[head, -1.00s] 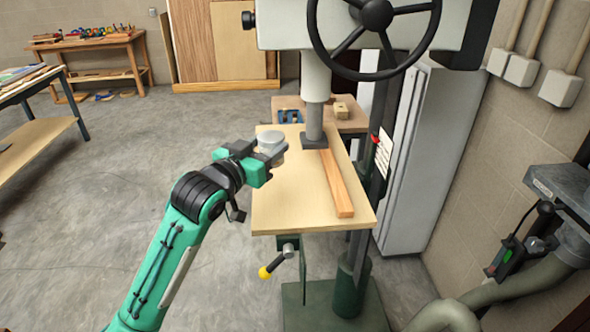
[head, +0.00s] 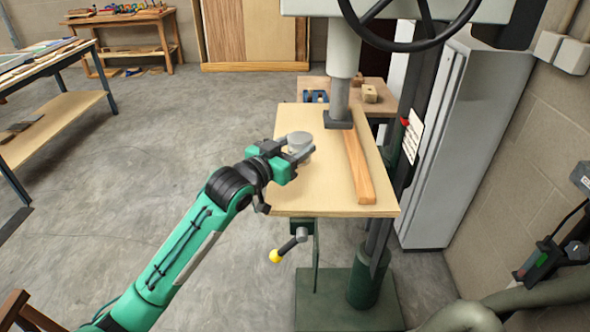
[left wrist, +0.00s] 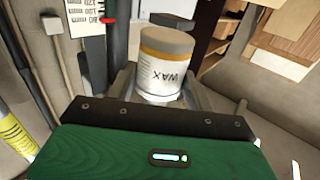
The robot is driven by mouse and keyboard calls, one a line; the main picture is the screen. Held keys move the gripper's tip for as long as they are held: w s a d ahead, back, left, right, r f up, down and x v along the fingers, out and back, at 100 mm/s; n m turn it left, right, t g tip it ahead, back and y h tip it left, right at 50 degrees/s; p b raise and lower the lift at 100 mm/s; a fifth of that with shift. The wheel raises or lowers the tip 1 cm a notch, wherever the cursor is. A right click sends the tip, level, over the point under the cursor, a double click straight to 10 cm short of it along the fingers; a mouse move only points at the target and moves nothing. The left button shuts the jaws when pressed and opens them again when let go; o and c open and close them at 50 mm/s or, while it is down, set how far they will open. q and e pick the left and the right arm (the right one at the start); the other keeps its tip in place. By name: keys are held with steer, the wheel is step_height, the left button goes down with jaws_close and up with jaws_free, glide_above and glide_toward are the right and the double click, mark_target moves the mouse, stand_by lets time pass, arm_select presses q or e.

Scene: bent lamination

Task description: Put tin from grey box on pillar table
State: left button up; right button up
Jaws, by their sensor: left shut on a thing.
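My left gripper (head: 296,152) is shut on a round tin (head: 299,139) with a grey lid, over the left side of the wooden pillar table (head: 312,201). In the left wrist view the tin (left wrist: 164,70) shows a white and amber label reading "WAX", and it sits upright between the fingers. I cannot tell whether the tin touches the table top.
A wooden strip (head: 358,168) lies along the right of the table top. A handle with a yellow knob (head: 275,256) hangs below the front edge. A workbench (head: 60,110) stands at left.

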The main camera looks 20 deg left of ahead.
arm_select(q)
step_height(320, 180, down, 6)
steer(key=shift+f, duration=0.45)
arm_select(e)
steer(key=shift+s, duration=0.4)
arm_select(q)
steer(key=shift+f, duration=0.1)
steer(key=o, duration=1.1)
arm_select(e)
steer(key=shift+w, duration=0.4)
